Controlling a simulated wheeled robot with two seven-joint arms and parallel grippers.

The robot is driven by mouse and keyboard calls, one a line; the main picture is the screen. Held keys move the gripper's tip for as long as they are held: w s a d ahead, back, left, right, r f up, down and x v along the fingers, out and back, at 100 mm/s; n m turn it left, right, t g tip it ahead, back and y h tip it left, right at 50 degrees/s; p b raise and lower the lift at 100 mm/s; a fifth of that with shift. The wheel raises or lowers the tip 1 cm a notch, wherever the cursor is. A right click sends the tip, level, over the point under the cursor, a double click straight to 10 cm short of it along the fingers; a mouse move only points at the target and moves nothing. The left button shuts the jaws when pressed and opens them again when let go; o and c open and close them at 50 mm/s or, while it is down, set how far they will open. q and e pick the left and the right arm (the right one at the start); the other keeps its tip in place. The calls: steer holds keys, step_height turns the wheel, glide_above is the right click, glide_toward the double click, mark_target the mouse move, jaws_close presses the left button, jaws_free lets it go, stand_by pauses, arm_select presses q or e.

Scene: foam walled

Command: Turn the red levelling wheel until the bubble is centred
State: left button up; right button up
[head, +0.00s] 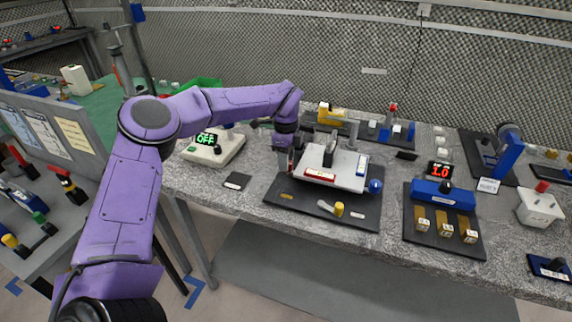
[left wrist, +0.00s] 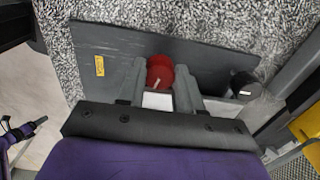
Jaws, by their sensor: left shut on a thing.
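The red levelling wheel (left wrist: 160,72) has a pale mark and sits between the fingers of my left gripper (left wrist: 161,84) in the left wrist view. The gripper is shut on it. In the head view my left gripper (head: 285,164) points down at the left side of a tilting grey-white platform (head: 346,166), and the wheel is mostly hidden there. The platform stands on a dark base plate (head: 300,212) and carries a red strip (head: 320,175) and a blue strip. The bubble is too small to make out. My right gripper is not in view.
A blue wheel (head: 375,186) is at the platform's right corner and a yellow knob (head: 339,209) stands in front. A white box reading OFF (head: 213,147) is to the left. A blue block device (head: 443,195) is to the right. Other fixtures line the back.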

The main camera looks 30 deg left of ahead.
arm_select(q)
steer(key=o, duration=1)
steer(key=shift+o, duration=0.2)
step_height(320, 180, up, 11)
steer(key=b, duration=0.1)
steer(key=shift+f+b, duration=0.2)
steer(key=shift+b, duration=0.1)
